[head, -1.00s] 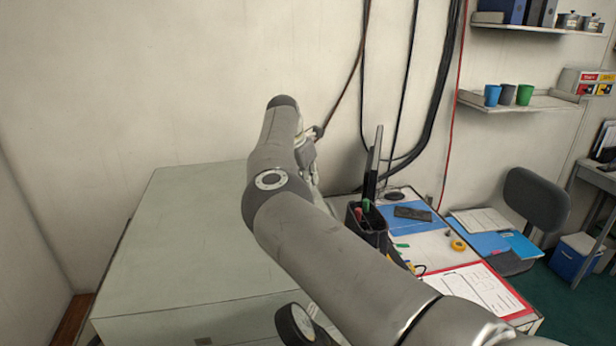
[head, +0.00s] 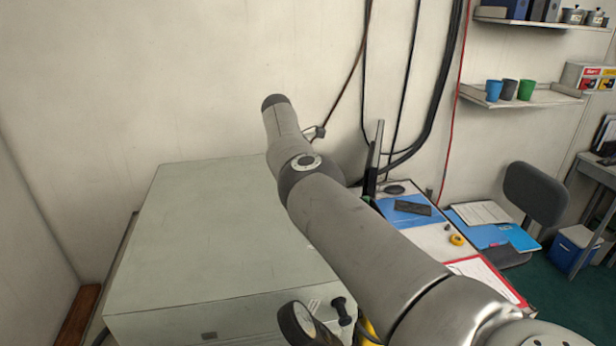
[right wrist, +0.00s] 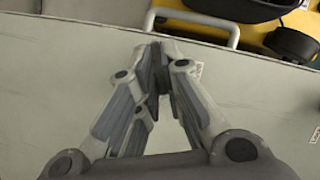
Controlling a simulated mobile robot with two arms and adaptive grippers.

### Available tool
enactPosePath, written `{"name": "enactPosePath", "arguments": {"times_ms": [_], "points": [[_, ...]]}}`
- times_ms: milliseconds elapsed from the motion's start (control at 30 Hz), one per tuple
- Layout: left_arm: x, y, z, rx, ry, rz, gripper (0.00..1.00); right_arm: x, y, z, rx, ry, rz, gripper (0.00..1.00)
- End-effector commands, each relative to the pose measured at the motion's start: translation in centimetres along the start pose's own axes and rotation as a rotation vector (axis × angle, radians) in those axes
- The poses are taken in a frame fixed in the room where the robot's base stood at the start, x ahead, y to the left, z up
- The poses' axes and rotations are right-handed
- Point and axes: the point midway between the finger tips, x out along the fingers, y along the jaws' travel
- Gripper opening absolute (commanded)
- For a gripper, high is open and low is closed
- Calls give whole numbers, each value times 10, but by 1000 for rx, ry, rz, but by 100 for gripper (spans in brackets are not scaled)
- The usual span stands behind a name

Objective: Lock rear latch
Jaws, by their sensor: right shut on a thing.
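The grey-green panel case (head: 210,230) stands at the left in the head view. My right arm reaches over its right side, and its gripper is hidden there. In the right wrist view my right gripper (right wrist: 158,76) is shut, its fingers closed together on a small dark part (right wrist: 155,82) against the pale case face (right wrist: 65,70). The fingers cover most of that part, so I cannot tell whether it is the rear latch. My left gripper is in neither view.
A gauge (head: 297,325) and a black knob (head: 343,308) are at the case's front right. A pale bar handle (right wrist: 200,18) and a yellow item (right wrist: 275,38) are beyond the case edge. A desk with a blue folder (head: 405,212) stands at right.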

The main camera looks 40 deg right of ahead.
Motion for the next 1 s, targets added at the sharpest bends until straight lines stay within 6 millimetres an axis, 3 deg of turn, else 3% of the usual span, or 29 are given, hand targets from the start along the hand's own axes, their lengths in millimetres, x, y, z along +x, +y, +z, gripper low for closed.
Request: {"name": "enactPosePath", "arguments": {"times_ms": [233,267,400,767,1000], "points": [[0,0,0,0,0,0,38,-1,1,1,0,-2,3,0],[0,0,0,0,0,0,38,-2,1,1,0,-2,3,13],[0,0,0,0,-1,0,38,-1,0,1,0,-2,3,30],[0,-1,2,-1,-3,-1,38,-4,0,0,-1,-1,2,30],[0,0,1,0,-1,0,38,-41,1,0,0,-2,5,30]]}}
